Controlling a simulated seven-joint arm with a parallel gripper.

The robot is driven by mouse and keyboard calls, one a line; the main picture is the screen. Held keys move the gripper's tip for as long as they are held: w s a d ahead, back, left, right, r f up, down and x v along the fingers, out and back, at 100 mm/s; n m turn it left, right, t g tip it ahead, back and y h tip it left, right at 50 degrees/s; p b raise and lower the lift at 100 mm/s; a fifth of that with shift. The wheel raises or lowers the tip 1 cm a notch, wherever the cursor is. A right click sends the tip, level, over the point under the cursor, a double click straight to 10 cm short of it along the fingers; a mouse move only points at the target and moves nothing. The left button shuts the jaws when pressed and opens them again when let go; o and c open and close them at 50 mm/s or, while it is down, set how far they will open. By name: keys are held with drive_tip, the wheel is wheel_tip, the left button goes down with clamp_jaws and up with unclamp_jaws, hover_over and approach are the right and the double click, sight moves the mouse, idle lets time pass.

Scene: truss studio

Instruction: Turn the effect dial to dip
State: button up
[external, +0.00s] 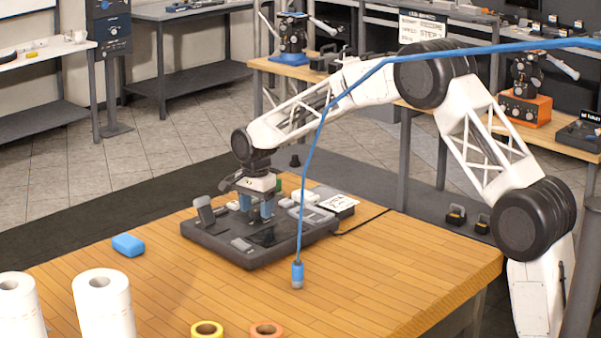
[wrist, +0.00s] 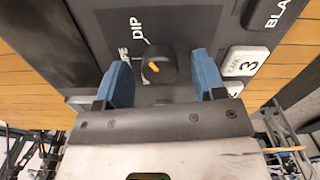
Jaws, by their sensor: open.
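The effect dial (wrist: 166,76) is a round black knob with an orange pointer mark, on the dark console (wrist: 108,22). The word DIP (wrist: 138,28) is printed above and left of the dial; a second, partly hidden label ending in "PE" lies further left. The pointer lies toward the left side, nearer that second label than DIP. My gripper (wrist: 162,63) is open, its two blue fingers on either side of the dial, with visible gaps. In the external view my gripper (external: 256,206) points down over the console (external: 248,258) and the dial is hidden.
A blue cable (external: 303,200) hangs in front of the console. A blue block (external: 128,244), white rolls (external: 103,305) and tape rolls (external: 207,330) stand on the wooden table (external: 180,280).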

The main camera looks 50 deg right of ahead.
sight(256, 209)
drive_tip(key=shift+r, duration=3.8)
drive_tip(key=shift+s+r, duration=0.3)
drive_tip(key=shift+s, duration=0.05)
drive_tip(key=s+a+r+n, duration=0.1)
drive_tip(key=s+r+n, duration=0.25)
drive_tip(key=s, duration=0.65)
drive_tip(key=s+a+r+n+t, duration=0.15)
drive_tip(key=s+r, duration=0.35)
drive_tip(key=s, duration=0.5)
drive_tip(key=s+a+r+n, duration=0.1)
drive_tip(key=s+r+n, duration=0.25)
drive_tip(key=s, duration=0.65)
drive_tip(key=s+a+f+n, duration=0.1)
drive_tip(key=s+f+n, duration=0.1)
drive_tip(key=s, duration=1.4)
drive_tip(key=s+f+n+t, duration=0.1)
drive_tip(key=s+f+n, duration=0.2)
drive_tip(key=s, duration=1.4)
drive_tip(key=shift+a+f+n, duration=0.3)
drive_tip(key=shift+a+n, duration=0.1)
drive_tip(key=shift+n, duration=0.85)
